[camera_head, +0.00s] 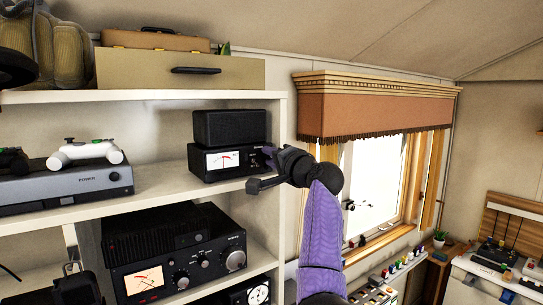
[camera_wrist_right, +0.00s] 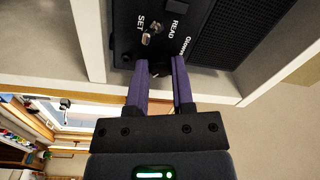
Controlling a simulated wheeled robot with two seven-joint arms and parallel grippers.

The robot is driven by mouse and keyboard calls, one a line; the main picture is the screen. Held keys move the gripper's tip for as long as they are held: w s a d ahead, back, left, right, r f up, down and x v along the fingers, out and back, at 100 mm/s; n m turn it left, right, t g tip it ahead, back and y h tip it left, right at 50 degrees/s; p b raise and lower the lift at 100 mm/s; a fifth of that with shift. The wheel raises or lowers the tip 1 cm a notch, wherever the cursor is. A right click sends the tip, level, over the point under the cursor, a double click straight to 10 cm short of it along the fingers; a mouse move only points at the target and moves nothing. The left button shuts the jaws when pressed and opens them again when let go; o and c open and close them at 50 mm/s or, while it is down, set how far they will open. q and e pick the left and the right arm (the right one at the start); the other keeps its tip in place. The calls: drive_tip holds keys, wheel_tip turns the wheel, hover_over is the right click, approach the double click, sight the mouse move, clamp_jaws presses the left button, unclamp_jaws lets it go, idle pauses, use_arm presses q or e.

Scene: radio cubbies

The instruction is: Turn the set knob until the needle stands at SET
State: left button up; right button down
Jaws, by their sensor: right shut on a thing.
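The small black meter unit (camera_head: 207,174) stands on the middle shelf, with a lit white dial (camera_head: 222,160) facing out. The needle is thin and red near the dial's middle, too small to read exactly. My right gripper (camera_head: 269,164) is at the unit's right end. In the right wrist view, the purple fingers of my right gripper (camera_wrist_right: 160,66) are at the black panel, shut on the set knob, which is mostly hidden between the fingertips. Beside them is a metal toggle (camera_wrist_right: 152,36) near printed SET and READ labels. My left gripper is not clearly in view.
A black box (camera_head: 229,126) sits on top of the meter unit. A larger black radio (camera_head: 175,250) fills the shelf below. A grey console (camera_head: 65,187) with a white controller (camera_head: 86,153) is at left. The window (camera_head: 375,180) is at right.

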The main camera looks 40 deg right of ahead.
drive_tip(key=m, duration=0.4)
drive_tip(key=shift+f, duration=0.15)
drive_tip(key=m, duration=0.4)
drive_tip(key=shift+m+h, duration=0.3)
drive_tip(key=m, duration=0.4)
drive_tip(key=shift+g, duration=0.3)
drive_tip(key=shift+m, duration=2.1)
drive_tip(key=c, duration=0.8)
unclamp_jaws()
drive_tip(key=shift+o, duration=0.2)
drive_tip(key=shift+s, duration=0.1)
